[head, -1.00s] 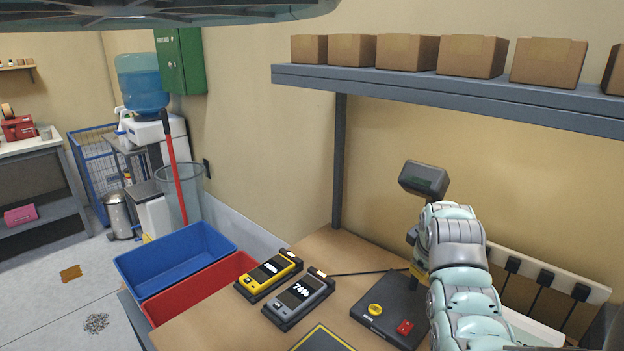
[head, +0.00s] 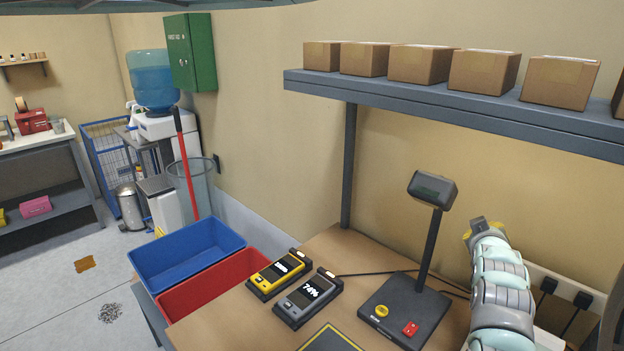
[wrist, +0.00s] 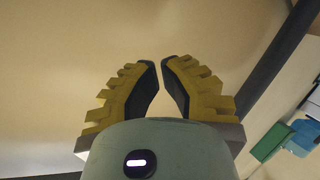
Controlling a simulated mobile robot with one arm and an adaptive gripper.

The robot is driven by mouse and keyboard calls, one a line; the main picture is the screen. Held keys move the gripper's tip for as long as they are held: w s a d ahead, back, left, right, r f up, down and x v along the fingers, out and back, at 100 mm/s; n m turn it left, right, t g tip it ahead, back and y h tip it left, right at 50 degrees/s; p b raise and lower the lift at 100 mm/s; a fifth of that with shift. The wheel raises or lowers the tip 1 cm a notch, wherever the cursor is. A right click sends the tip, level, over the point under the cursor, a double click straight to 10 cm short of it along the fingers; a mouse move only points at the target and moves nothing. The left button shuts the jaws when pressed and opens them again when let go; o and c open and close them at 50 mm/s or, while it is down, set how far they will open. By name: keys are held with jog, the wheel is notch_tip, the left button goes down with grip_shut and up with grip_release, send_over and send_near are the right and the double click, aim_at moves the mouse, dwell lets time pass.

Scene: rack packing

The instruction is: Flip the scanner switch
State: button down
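The scanner stand has a dark base (head: 385,312) on the table, a post and a dark scanner head (head: 432,189) on top. A yellow round button (head: 381,311) and a red switch (head: 410,328) are on the base. Which way the switch is set is too small to tell. My gripper (head: 480,226) is up to the right of the post, above and away from the switch. In the wrist view my gripper (wrist: 162,64) has yellow ridged fingers with dark pads, their tips a narrow gap apart and nothing between them. The wrist view shows no switch, mostly bare wall.
Two handheld devices, one yellow (head: 279,272) and one grey (head: 308,298), lie left of the base. Blue (head: 187,256) and red (head: 213,283) bins stand at the left. A shelf (head: 460,108) with cardboard boxes (head: 425,66) overhangs the table. A cable runs behind the stand.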

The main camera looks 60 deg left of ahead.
jog(key=d+r+m+t+p, duration=0.1)
jog(key=d+r+m+t, duration=0.1)
jog(key=d+r+t, duration=0.2)
jog(key=shift+w+d+r+y, duration=0.2)
jog(key=shift+d+r+y, duration=0.15)
jog(key=shift+r, duration=0.7)
